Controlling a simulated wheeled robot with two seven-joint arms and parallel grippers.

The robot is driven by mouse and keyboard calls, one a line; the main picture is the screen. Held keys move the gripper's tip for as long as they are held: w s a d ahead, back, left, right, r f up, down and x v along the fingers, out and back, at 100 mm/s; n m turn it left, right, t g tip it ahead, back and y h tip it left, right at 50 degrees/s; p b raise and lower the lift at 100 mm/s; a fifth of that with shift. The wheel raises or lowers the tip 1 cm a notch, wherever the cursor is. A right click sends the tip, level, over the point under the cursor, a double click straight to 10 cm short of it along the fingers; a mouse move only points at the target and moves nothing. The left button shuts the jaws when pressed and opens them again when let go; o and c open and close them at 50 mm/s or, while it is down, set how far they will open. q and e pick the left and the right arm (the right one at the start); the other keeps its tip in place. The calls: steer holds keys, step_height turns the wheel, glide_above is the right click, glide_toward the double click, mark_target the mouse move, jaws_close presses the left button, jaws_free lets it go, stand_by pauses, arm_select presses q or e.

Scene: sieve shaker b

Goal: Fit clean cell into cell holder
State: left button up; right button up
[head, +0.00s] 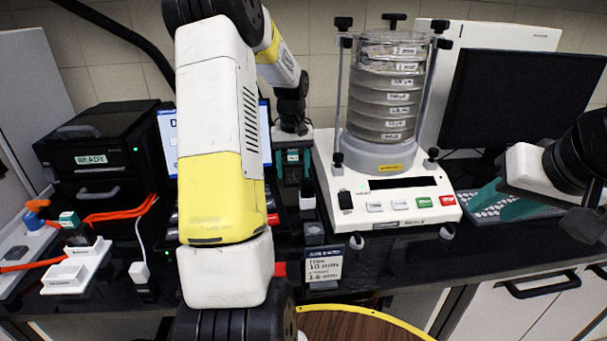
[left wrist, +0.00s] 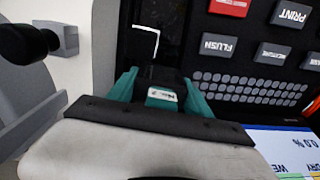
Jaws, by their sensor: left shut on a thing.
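The cell holder cannot be made out for certain. Another teal-topped cell (head: 69,220) stands by a white stand at the left.
The sieve shaker (head: 388,205) with its clear sieve stack stands right of my left gripper. A black machine marked READY (head: 92,160) and orange tubing (head: 110,214) are at the left. A monitor (head: 520,100) stands at the right. My arm hides much of the middle.

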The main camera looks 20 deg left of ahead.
mark_target(293, 181)
arm_select(q)
steer(key=shift+f, duration=2.15)
steer(key=o, duration=1.6)
steer(key=shift+f, duration=0.1)
